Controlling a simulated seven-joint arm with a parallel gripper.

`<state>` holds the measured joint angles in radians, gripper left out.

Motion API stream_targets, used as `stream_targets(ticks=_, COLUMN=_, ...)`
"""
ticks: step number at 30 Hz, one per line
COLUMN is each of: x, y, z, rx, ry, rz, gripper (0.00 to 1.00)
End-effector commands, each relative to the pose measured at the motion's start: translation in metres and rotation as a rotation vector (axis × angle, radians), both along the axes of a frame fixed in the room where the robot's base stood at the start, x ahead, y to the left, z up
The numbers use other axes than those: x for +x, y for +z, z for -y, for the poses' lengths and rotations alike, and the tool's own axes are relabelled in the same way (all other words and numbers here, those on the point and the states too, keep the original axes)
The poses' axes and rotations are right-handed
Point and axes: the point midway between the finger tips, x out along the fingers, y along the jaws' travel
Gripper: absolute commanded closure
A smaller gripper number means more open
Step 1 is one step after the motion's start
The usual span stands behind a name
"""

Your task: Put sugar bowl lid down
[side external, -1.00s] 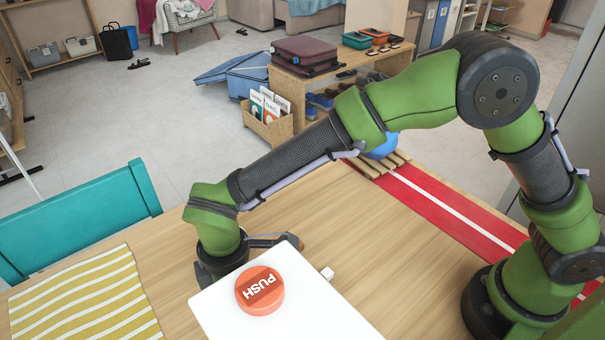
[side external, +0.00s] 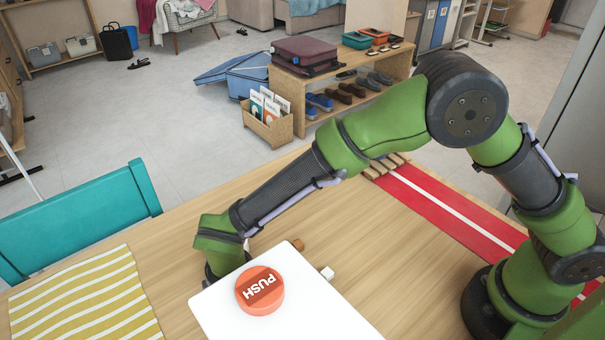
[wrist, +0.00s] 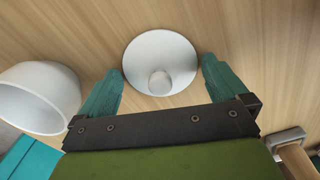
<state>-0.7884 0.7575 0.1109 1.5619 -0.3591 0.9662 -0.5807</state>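The sugar bowl lid (wrist: 150,48) is a white disc with a small round knob, over the wooden table in the wrist view. My gripper (wrist: 162,66) is open, with its teal fingers on either side of the lid and small gaps showing. I cannot tell whether the lid rests flat on the table. A white bowl (wrist: 38,97), likely the sugar bowl, stands to the left of the fingers in the wrist view. In the side view, the white box hides my fingers, the lid and the bowl.
A white box (side external: 300,305) with an orange PUSH button (side external: 260,290) stands close in front of my gripper. A small brown object (side external: 297,244) shows behind it. A striped yellow mat (side external: 85,300) lies left, a red runner (side external: 430,205) right. The table's middle is clear.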

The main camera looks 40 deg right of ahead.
Motion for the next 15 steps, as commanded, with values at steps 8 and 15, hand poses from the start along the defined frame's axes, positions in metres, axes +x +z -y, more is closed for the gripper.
stream_targets(ticks=8, x=0.001, y=0.016, z=-0.001, rx=0.003, ry=-0.001, rz=0.003, gripper=0.0)
stream_targets(ticks=15, x=0.001, y=0.066, z=-0.001, rx=0.005, ry=0.0, rz=0.005, gripper=0.0)
